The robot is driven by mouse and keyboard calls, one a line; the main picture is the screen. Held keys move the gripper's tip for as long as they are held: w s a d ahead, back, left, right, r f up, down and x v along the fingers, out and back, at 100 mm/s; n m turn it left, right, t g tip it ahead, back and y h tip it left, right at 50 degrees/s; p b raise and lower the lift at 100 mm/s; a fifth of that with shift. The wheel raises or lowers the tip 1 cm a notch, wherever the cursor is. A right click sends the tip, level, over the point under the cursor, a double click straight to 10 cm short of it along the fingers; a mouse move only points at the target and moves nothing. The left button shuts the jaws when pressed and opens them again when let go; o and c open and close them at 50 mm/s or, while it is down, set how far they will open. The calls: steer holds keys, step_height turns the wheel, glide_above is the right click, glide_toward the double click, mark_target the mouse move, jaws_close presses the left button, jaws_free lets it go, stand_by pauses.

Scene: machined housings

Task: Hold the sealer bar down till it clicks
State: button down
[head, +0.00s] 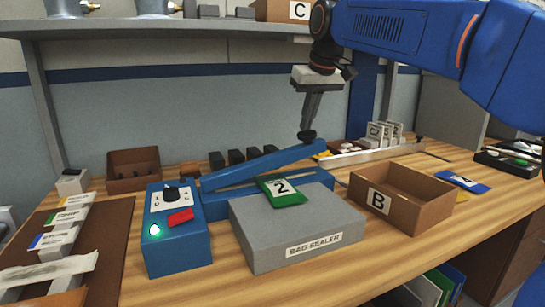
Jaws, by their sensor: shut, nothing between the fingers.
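The bag sealer (297,233) stands mid-bench, a grey block with a "BAG SEALER" label. Its blue sealer bar (262,164) is raised, slanting up to the right, with a dark knob at its right end. A green bag marked 2 (283,193) lies on the grey block, its back edge by the jaw under the bar. The blue control box (180,240) at left has a dial, a red patch and a lit green lamp. My gripper (307,130) points down, shut and empty, at the knob; I cannot tell whether it touches.
A brown box marked B (400,200) stands close right of the sealer. A small brown bin (134,175) and dark blocks stand behind. A shelf (150,27) overhangs the back. Bare bench shows in front of the sealer.

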step_height(320, 180, up, 16)
steer(key=shift+f, duration=0.25)
stand_by(0.6)
